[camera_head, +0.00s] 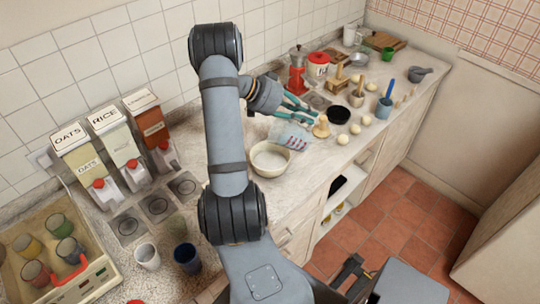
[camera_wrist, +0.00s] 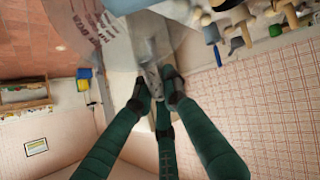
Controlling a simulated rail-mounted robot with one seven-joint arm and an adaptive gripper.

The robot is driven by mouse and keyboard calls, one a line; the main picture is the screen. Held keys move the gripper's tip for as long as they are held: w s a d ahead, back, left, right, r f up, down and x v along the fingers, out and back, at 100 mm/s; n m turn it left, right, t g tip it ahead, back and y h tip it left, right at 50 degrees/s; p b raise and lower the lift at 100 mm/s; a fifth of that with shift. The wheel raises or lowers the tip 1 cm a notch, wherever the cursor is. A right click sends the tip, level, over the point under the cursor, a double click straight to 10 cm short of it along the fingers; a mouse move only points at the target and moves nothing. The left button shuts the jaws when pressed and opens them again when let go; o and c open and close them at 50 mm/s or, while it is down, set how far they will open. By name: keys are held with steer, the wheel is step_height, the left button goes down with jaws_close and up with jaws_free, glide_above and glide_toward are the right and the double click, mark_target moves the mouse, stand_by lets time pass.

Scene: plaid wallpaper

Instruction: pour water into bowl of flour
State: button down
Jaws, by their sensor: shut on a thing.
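My gripper (camera_head: 300,112) has green fingers and is shut on a clear measuring jug (camera_head: 290,136) with red markings. The jug looks tilted and is beside the right rim of the bowl, partly overlapping it in the head view. The cream bowl (camera_head: 285,174) stands on the counter with pale flour (camera_head: 270,158) inside. In the wrist view the fingertips (camera_wrist: 156,88) meet at the jug's handle, and the clear jug wall (camera_wrist: 100,28) fills the upper left. I cannot make out the water or any stream. The bowl does not show clearly in the wrist view.
On the counter (camera_head: 310,185), a wooden piece (camera_head: 321,127), several eggs (camera_head: 342,139) and a black bowl (camera_head: 339,115) stand right of the jug. A red moka pot (camera_head: 297,80) is behind. Dispensers (camera_head: 120,145), cups (camera_head: 147,256) and a tray (camera_head: 95,285) occupy the left.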

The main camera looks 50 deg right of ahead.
steer(key=shift+w+a+f+b, duration=0.1)
steer(key=shift+w+f+b, duration=0.05)
steer(key=shift+f+b, duration=0.3)
steer(key=shift+w+a+r+g+h+b, duration=0.2)
steer(key=shift+r+g+h+b, duration=0.15)
steer(key=shift+b, duration=0.35)
steer(key=shift+w+a+r+b, duration=0.15)
steer(key=shift+w+a+b, duration=0.05)
steer(key=shift+b, duration=0.4)
steer(key=shift+g+h, duration=0.25)
steer(key=shift+w+a, duration=0.1)
steer(key=shift+w+a+b, duration=0.1)
steer(key=shift+b, duration=0.7)
steer(key=shift+w, duration=0.1)
steer(key=shift+w+a+g+h+b, duration=0.3)
steer(key=shift+a+g+h+b, duration=0.15)
steer(key=shift+b, duration=0.4)
